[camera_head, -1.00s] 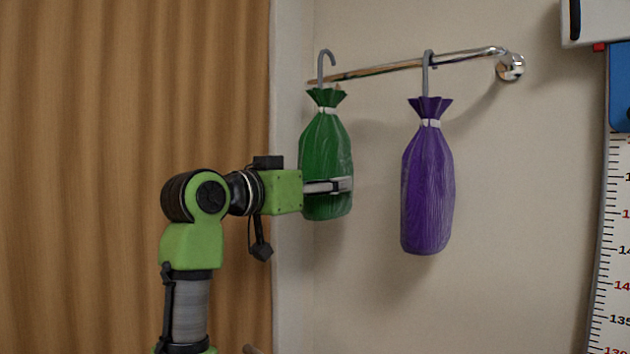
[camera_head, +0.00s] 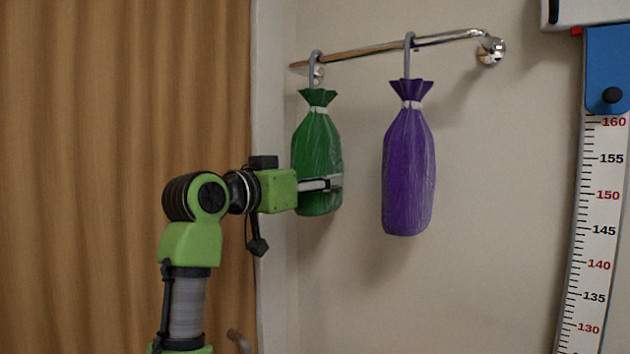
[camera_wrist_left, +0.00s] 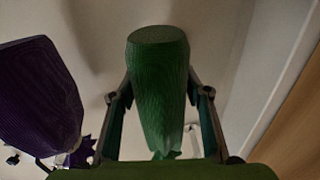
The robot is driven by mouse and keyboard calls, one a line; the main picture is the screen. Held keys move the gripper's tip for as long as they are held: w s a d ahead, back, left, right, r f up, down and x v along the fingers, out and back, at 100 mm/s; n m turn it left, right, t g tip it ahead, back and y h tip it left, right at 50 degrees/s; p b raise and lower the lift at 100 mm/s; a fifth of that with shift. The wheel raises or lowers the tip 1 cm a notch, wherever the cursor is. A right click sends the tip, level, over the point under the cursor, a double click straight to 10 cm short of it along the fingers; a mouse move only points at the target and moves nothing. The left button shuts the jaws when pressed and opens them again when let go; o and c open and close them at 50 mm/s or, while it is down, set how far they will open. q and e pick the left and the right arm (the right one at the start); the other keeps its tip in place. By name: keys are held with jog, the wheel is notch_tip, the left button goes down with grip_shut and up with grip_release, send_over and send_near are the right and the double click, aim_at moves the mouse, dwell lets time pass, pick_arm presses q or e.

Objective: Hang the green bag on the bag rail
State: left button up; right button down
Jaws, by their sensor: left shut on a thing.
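The green bag (camera_head: 317,135) is upright, with a white tie at its neck and a grey hook on top. My left gripper (camera_head: 322,184) is shut on its lower part. In the left wrist view the green bag (camera_wrist_left: 158,85) stands between the two fingers of my left gripper (camera_wrist_left: 160,100). The bag's hook is at the left end of the bag rail (camera_head: 375,52), a chrome bar on the wall. The hook's top overlaps the rail in the picture; I cannot tell whether it bears on it. My right gripper is in neither view.
A purple bag (camera_head: 408,170) hangs from the rail to the right of the green bag; it also shows at the left of the left wrist view (camera_wrist_left: 40,95). A brown curtain (camera_head: 120,100) is on the left. A height chart (camera_head: 592,230) is on the right wall.

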pick_arm(q)
jog(key=o, duration=1.3)
